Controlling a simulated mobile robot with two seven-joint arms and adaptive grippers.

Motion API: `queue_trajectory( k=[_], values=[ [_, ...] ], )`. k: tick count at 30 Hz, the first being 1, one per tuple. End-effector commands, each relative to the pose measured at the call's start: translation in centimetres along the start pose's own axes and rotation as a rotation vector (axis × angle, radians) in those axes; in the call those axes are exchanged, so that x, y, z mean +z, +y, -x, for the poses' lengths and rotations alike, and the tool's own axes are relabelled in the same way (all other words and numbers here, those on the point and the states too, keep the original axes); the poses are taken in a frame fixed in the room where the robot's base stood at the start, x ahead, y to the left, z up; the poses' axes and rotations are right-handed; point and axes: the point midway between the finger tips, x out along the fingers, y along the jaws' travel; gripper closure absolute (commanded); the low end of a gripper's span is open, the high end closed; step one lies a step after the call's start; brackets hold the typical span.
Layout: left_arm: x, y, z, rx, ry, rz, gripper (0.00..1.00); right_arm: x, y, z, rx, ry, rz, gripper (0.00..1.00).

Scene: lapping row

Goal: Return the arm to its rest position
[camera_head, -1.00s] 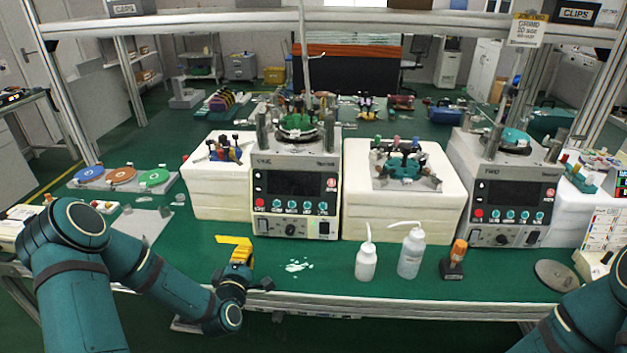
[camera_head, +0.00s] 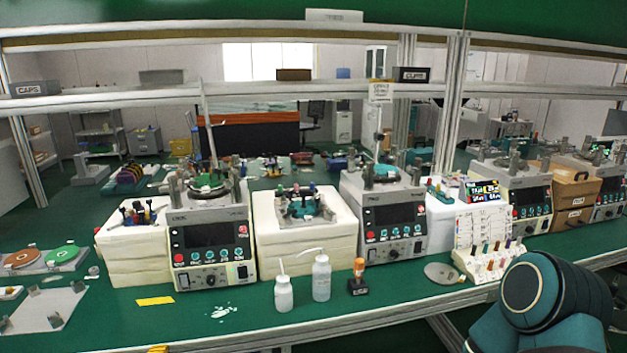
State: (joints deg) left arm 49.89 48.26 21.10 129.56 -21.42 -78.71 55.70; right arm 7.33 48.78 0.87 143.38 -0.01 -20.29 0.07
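My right arm (camera_head: 545,300) shows at the lower right, in front of the bench edge. Its gripper is outside the picture. My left arm and gripper are out of the picture too. A small yellow piece (camera_head: 158,349) shows at the bottom edge; I cannot tell whether it belongs to my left gripper. A flat yellow strip (camera_head: 155,301) lies on the green bench, apart from any gripper.
The green bench (camera_head: 240,325) bears two lapping machines (camera_head: 212,255) (camera_head: 395,235) by white blocks (camera_head: 305,260). Two white bottles (camera_head: 284,294) (camera_head: 321,278), an orange-topped stamp (camera_head: 358,280) and a grey disc (camera_head: 443,273) stand near the front. A white spill (camera_head: 222,312) lies left of the bottles.

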Motion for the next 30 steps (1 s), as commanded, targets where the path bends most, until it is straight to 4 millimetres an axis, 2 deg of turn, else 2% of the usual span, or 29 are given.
queue_trajectory(
  k=[1,5,8,11,14,15,18,22,25,30],
  values=[
    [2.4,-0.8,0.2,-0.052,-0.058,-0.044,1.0,0.0,0.0,0.0,0.0,0.0,0.001,0.53],
    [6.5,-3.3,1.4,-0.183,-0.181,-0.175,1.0,-0.1,-0.1,0.0,-0.001,0.001,0.001,0.53],
    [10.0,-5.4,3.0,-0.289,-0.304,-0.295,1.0,-0.1,-0.1,0.0,-0.001,0.001,0.001,0.53],
    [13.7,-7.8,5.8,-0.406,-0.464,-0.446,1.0,0.0,-0.1,0.0,-0.001,0.001,0.001,0.53],
    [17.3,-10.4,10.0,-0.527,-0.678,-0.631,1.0,0.0,-0.1,0.0,-0.001,0.0,0.001,0.53],
    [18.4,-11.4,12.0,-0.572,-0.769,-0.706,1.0,0.0,0.0,0.0,-0.001,0.0,0.001,0.53],
    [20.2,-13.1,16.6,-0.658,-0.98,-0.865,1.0,0.0,0.0,0.0,-0.001,0.001,0.001,0.53],
    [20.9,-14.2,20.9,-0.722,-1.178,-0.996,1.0,0.0,0.0,0.0,0.0,0.001,0.001,0.53],
    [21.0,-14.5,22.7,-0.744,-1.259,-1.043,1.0,0.0,0.0,0.0,-0.001,0.001,0.001,0.53],
    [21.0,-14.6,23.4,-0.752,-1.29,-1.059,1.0,0.0,0.0,0.0,-0.001,0.001,0.001,0.53]
  ],
)
